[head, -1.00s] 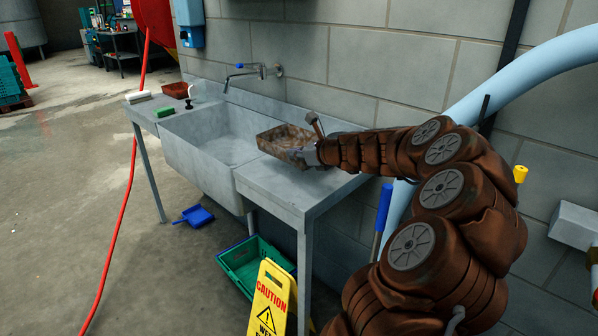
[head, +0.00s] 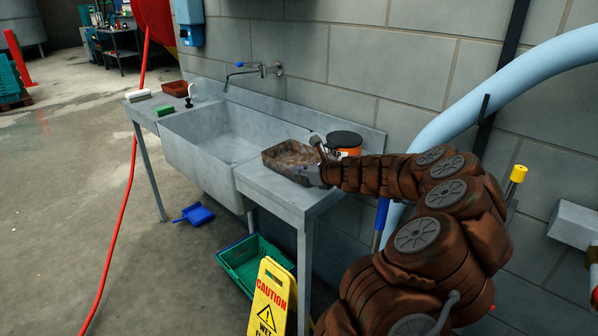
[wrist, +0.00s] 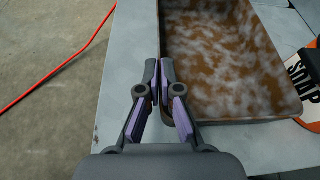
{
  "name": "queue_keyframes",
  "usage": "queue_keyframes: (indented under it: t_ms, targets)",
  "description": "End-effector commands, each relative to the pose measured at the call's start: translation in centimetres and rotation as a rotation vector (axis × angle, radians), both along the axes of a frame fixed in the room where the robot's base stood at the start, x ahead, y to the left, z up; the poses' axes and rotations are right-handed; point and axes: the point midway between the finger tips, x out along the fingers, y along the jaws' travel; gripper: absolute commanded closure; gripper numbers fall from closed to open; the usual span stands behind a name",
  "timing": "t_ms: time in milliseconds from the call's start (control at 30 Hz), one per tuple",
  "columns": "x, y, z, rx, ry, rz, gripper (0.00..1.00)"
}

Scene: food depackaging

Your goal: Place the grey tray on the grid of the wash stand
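The grey tray (head: 272,160), its inside mottled brown, is over the flat right end of the wash stand (head: 258,181), right of the basin. I cannot tell whether it rests on the surface or hangs just above it. My gripper (head: 313,172) is at the tray's right side. In the wrist view the fingers (wrist: 157,78) are closed around the tray's left wall, with the tray (wrist: 215,60) stretching off to the right. I cannot make out a grid on the stand.
An orange soap tub (head: 345,143) with a black lid stands behind the tray. The sink basin (head: 205,160) is empty, with a tap above. A sponge (head: 165,111) and a smaller reddish tray (head: 175,89) lie at the far end. A caution sign (head: 268,300) stands in front.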

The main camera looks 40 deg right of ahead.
Motion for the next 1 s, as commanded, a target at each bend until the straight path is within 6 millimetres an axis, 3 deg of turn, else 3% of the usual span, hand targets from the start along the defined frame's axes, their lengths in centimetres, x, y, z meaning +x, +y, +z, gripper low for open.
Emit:
queue_keyframes:
  t_ms: [300, 600, 1000]
  targets:
    - [0.01, 0.03, -0.25, 0.000, 0.000, 0.001, 1.00]
    - [0.01, 0.03, -0.23, 0.000, 0.000, 0.001, 0.69]
    - [-0.25, -0.05, 0.11, 0.000, 0.000, -0.001, 0.69]
